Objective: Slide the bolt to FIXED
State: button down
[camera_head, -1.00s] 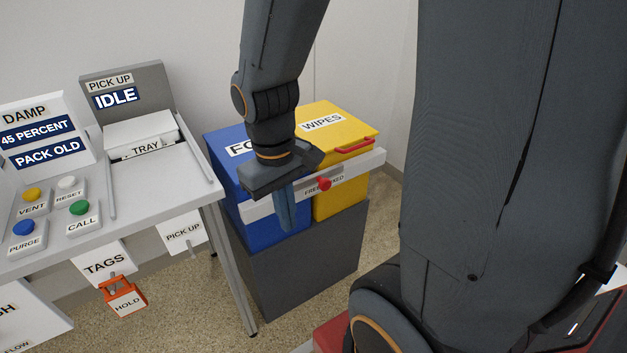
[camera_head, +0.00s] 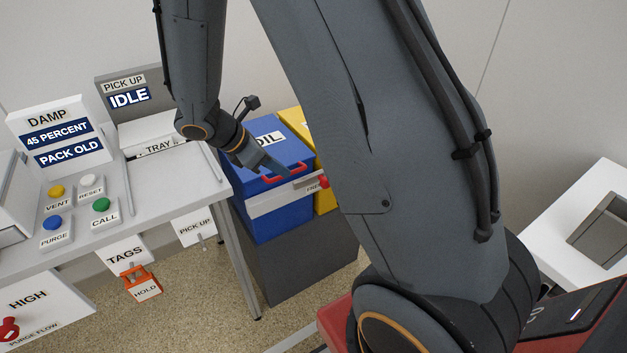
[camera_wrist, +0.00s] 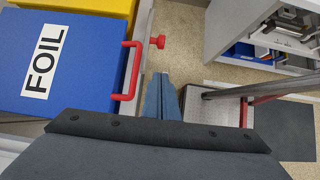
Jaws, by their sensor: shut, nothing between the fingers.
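The bolt's red knob (camera_head: 324,181) sits on the pale bar (camera_head: 272,202) across the front of the bins. The word FREE shows just below and left of it; the FIXED end is hidden behind my arm. In the wrist view the red knob (camera_wrist: 158,42) stands out past the bar, beyond my fingertips. My gripper (camera_head: 285,171) is shut and empty, left of the knob and close to the blue bin's red handle. In the wrist view my gripper's fingers (camera_wrist: 161,79) point toward the knob, with a gap between.
The blue FOIL bin (camera_head: 275,226) has a red lid handle (camera_wrist: 130,70) close beside my fingers. A yellow bin (camera_head: 325,200) stands right of it, partly hidden. A grey desk (camera_head: 190,190) with buttons and a tray is at left. A white unit (camera_head: 590,200) stands at right.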

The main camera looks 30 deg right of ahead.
jog(key=p, duration=0.2)
send_near(313, 181)
jog(key=s+f, duration=0.2)
jog(key=s, duration=0.1)
jog(key=shift+s+d+f, duration=0.15)
jog(key=shift+s+f, duration=0.05)
jog(key=shift+f, duration=0.2)
jog(key=d, duration=0.1)
jog(key=d+f, duration=0.1)
jog(key=d, duration=0.1)
jog(key=shift+p, duration=0.4)
jog(key=shift+w+d+f, duration=0.15)
jog(key=shift+d+f, duration=0.1)
jog(key=shift+d, duration=0.3)
